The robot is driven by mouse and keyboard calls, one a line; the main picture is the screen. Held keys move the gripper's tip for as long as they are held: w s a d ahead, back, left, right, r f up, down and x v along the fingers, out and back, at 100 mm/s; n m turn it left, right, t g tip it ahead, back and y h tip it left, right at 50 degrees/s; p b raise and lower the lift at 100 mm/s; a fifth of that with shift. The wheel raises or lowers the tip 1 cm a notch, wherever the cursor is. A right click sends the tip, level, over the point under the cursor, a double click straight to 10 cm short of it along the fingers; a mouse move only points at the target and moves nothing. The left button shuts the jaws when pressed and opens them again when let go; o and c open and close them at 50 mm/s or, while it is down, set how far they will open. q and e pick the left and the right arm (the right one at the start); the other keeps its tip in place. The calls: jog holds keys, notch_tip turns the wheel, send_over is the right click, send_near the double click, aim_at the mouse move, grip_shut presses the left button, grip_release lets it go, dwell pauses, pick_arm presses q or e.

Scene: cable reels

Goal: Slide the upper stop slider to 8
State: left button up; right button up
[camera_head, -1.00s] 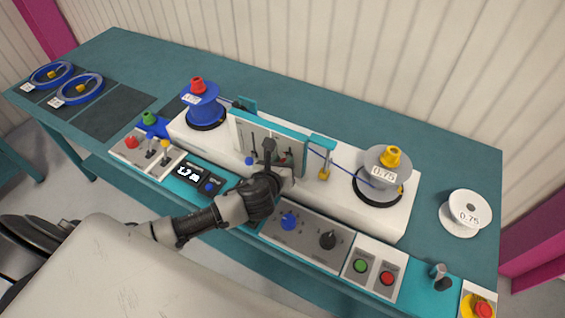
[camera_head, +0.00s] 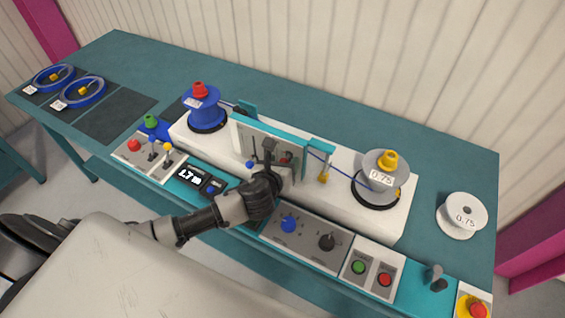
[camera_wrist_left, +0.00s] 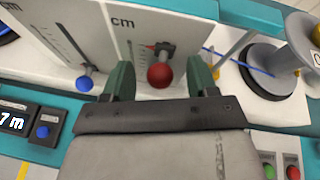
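The white slider panel (camera_head: 262,135) stands upright on the machine and carries two scaled slots. In the left wrist view, the left slider has a blue knob (camera_wrist_left: 85,83) low in its slot. The right slider has a red knob (camera_wrist_left: 160,76) on a dark stem, below a "cm" label. I cannot read which one is the upper stop. My left gripper (camera_head: 268,150) is in front of the panel. In the left wrist view its two fingers (camera_wrist_left: 161,80) are apart, one on each side of the red knob, with gaps visible. My right gripper is not in view.
A blue reel (camera_head: 204,108) stands left of the panel and a grey reel (camera_head: 380,172) right, with blue cable between them. A lower console has a display (camera_head: 190,175), a blue dial (camera_head: 289,223) and a black dial (camera_head: 327,242). A loose white reel (camera_head: 462,215) is at right.

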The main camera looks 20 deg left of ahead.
pick_arm(q)
jog(key=shift+s, duration=0.15)
jog(key=s+n+g+b, duration=0.2)
jog(key=s+n+g, duration=0.8)
jog(key=s+n, duration=1.95)
notch_tip(320, 180, down, 31)
jog(key=w+n+g+b, duration=0.1)
jog(key=n+b, duration=0.1)
jog(key=b, duration=0.1)
jog(key=s+a+f+g+b, duration=0.1)
jog(key=s+a+f+b, duration=0.1)
jog(key=s+f, duration=1.3)
notch_tip(320, 180, down, 3)
jog(key=shift+s+a+r+m+g+b, duration=0.1)
jog(key=shift+s+a+m+g+b, duration=0.15)
jog(key=shift+s+m+g+b, duration=0.1)
